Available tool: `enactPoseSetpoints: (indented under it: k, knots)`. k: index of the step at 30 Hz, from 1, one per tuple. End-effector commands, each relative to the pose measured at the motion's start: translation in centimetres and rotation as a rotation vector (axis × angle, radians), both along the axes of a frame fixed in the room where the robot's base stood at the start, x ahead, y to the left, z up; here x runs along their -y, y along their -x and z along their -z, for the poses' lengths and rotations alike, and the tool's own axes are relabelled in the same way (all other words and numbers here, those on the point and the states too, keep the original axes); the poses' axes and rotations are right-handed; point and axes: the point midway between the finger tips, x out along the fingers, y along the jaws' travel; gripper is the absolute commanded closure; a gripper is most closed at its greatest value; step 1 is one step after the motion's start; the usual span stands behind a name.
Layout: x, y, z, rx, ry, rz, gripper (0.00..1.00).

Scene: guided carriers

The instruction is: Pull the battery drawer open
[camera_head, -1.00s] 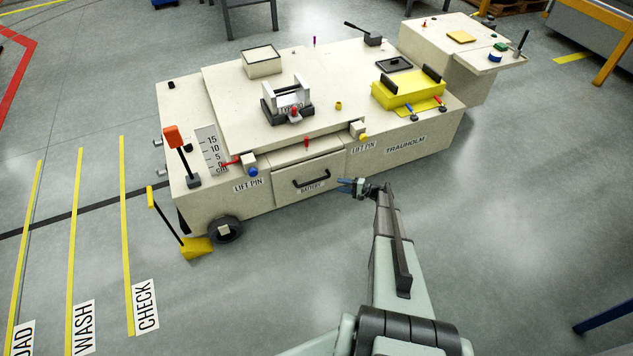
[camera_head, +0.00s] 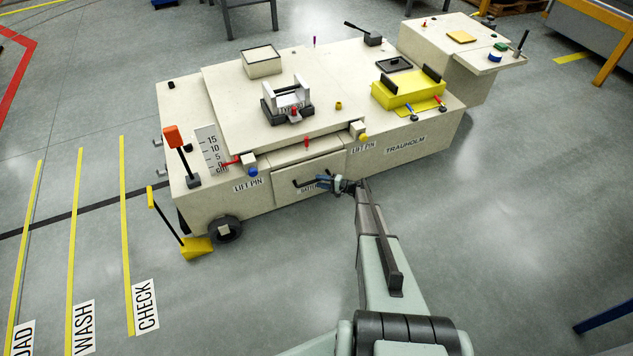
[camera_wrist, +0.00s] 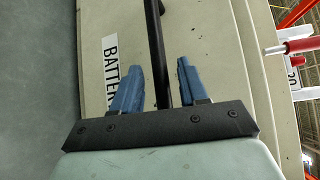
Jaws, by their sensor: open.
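The battery drawer (camera_head: 328,168) is a beige front in the side of the carrier, with a dark bar handle (camera_head: 297,185). It looks shut, and its BATTERY label is partly hidden by my gripper. My gripper (camera_head: 322,181) is at the right part of the handle. In the wrist view the two blue fingers of my gripper (camera_wrist: 157,85) are apart, with the black handle bar (camera_wrist: 154,40) running between them. A gap shows between the bar and the right finger; contact on the left side cannot be told. The BATTERY label (camera_wrist: 111,70) is left of the bar.
Lift pins with a blue knob (camera_head: 252,171) and a yellow knob (camera_head: 362,137) project above the drawer on either side. A yellow pedal (camera_head: 196,247) and wheel (camera_head: 225,230) are at the carrier's lower left. The floor in front is clear.

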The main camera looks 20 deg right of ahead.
Motion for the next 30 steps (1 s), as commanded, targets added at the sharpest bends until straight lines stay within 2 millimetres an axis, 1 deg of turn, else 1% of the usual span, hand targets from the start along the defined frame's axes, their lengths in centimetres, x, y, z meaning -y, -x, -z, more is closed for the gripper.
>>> enactPoseSetpoints:
  k: [1,3,7,12,19,30]
  knots:
    - [-0.5,-0.6,0.2,-0.001,0.000,-0.001,0.57]
    - [-1.0,-1.0,0.3,-0.001,0.001,0.000,0.57]
    - [-1.6,-1.6,0.4,-0.001,0.001,0.000,0.57]
    - [-2.0,-1.9,0.4,-0.001,0.001,0.000,0.57]
    - [-2.0,-1.9,0.4,-0.001,0.001,0.000,0.57]
    - [-2.0,-1.9,0.4,-0.001,0.001,0.000,0.92]
